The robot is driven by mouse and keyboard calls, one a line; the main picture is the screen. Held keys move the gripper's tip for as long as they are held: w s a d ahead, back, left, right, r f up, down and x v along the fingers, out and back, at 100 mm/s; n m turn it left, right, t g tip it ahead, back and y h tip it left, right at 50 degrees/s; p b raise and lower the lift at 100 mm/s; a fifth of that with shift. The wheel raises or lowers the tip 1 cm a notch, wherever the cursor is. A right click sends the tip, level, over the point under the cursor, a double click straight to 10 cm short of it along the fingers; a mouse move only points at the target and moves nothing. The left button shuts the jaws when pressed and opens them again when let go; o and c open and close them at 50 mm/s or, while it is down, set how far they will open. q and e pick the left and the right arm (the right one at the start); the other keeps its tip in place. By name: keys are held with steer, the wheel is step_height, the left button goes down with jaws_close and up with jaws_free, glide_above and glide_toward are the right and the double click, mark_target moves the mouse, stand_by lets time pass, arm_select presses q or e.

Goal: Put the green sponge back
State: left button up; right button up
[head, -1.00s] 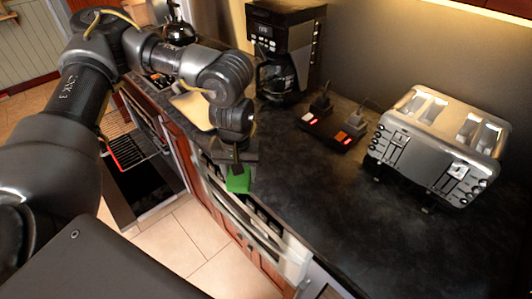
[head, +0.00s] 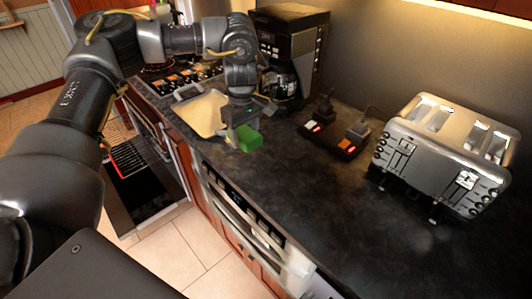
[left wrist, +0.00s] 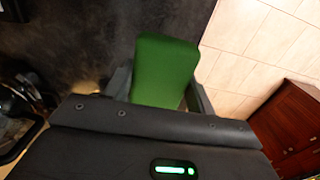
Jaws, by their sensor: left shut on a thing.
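The green sponge (head: 248,139) is in my left gripper (head: 243,128), over the near edge of the dark countertop (head: 330,210) in the head view. In the left wrist view the sponge (left wrist: 164,66) sits between the two fingers of my left gripper (left wrist: 160,92), which is shut on it. The dark counter surface lies behind its left side and the tiled floor behind its right. I cannot tell whether the sponge touches the counter. My right gripper is not in view.
A beige board (head: 203,113) lies on the counter left of the gripper. A coffee maker (head: 290,50) stands behind it. A power strip (head: 332,138) and a toaster (head: 445,155) stand to the right. An oven (head: 140,170) with its door open is at left. The front counter is clear.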

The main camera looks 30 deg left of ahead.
arm_select(q)
glide_above(266, 161)
step_height(266, 161, down, 6)
steer(key=shift+s+a+p, duration=0.1)
steer(key=shift+p, duration=0.2)
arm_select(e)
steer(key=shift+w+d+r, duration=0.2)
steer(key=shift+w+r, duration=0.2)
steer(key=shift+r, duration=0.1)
arm_select(q)
steer(key=shift+d+f, duration=0.2)
steer(key=shift+f, duration=0.1)
step_height(266, 161, down, 3)
steer(key=shift+a+r+p, duration=0.1)
steer(key=shift+p, duration=0.45)
steer(key=shift+w, duration=0.2)
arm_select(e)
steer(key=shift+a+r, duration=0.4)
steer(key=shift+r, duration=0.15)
arm_select(q)
steer(key=shift+f, duration=0.2)
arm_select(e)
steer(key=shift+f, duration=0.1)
arm_select(q)
steer(key=shift+f, duration=0.15)
steer(key=o, duration=1.4)
steer(key=shift+s, duration=0.1)
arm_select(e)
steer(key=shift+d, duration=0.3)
